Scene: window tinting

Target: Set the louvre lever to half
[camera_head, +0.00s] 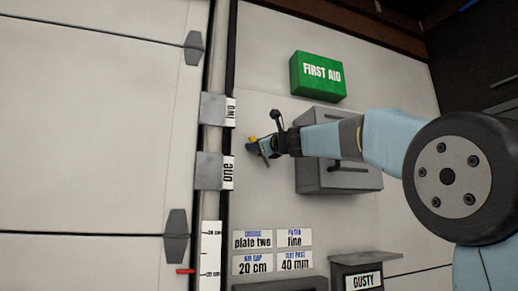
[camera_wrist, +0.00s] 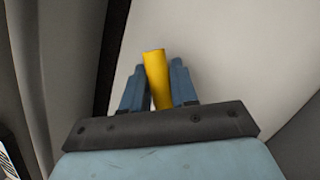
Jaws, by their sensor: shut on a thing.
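In the head view my gripper (camera_head: 259,146) is at the light wall panel, left of the grey box. In the wrist view my gripper (camera_wrist: 156,85) has its two blue fingers on either side of a yellow lever handle (camera_wrist: 157,75), closed on it. The yellow handle sticks up past the fingertips. In the head view only a small bit of the yellow lever (camera_head: 252,138) shows beside the fingers. Its pivot and any setting marks are hidden, so I cannot tell its setting.
A grey box (camera_head: 355,180) with a dark handle is behind my arm. A green first aid box (camera_head: 318,76) is above. Plates marked two (camera_head: 214,109) and one (camera_head: 212,171) are to the left. Labels (camera_head: 272,250) and a GUSTY box (camera_head: 362,279) are below.

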